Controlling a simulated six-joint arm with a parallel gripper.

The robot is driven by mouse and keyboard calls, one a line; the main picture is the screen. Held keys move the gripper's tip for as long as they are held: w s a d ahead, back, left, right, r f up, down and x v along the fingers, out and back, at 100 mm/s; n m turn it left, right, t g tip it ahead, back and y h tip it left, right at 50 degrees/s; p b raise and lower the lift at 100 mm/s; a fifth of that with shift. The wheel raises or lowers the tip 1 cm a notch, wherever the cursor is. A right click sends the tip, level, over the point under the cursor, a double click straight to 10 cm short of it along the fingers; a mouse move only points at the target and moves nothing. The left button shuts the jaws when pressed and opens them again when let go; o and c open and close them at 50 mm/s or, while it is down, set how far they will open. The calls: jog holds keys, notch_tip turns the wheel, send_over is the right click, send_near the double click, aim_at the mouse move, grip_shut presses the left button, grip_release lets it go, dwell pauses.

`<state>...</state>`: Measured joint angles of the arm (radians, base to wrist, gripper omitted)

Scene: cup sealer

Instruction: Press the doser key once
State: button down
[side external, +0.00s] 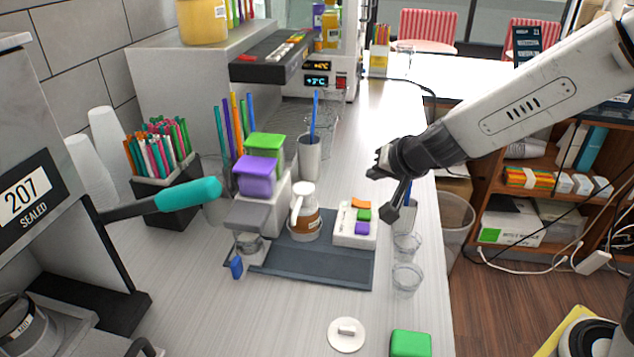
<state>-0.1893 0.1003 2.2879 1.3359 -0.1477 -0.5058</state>
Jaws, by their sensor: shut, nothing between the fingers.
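A white key block (346,238) stands at the right end of the dark mat (315,272). It carries an orange key (360,203), a green key (364,215) and a purple key (361,228). Which one is the doser key I cannot tell. My gripper (394,213) is shut and empty, fingers pointing down, just right of the block and apart from the keys in this view. The doser (284,197), a pale body with purple (255,176) and green (267,144) blocks on top, stands left of the mat. A white-and-brown pitcher (305,222) stands beside it.
Clear cups (406,280) stand below my gripper. A tumbler with a blue straw (309,158) is behind the mat. A teal-handled sealer (188,195) is at the left. A white lid (346,335) and green block (410,344) lie in front. Counter between mat and lid is clear.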

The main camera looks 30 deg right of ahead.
aim_at(360, 210)
jog(key=shift+w+a+r+m+h, duration=0.1)
jog(key=shift+w+r+m+h, duration=0.25)
jog(key=shift+m, duration=0.3)
jog(key=shift+w+a+r+m+h, duration=0.1)
jog(key=shift+w+r+m+h, duration=0.2)
jog(key=shift+m, duration=0.35)
jog(key=shift+f, duration=0.1)
jog(key=shift+d+f, duration=0.1)
jog(key=shift+f, duration=0.1)
jog(key=shift+f, duration=4.2)
jog(key=shift+f, duration=0.9)
jog(key=shift+r, duration=0.1)
dwell(0.4)
jog(key=shift+r, duration=0.8)
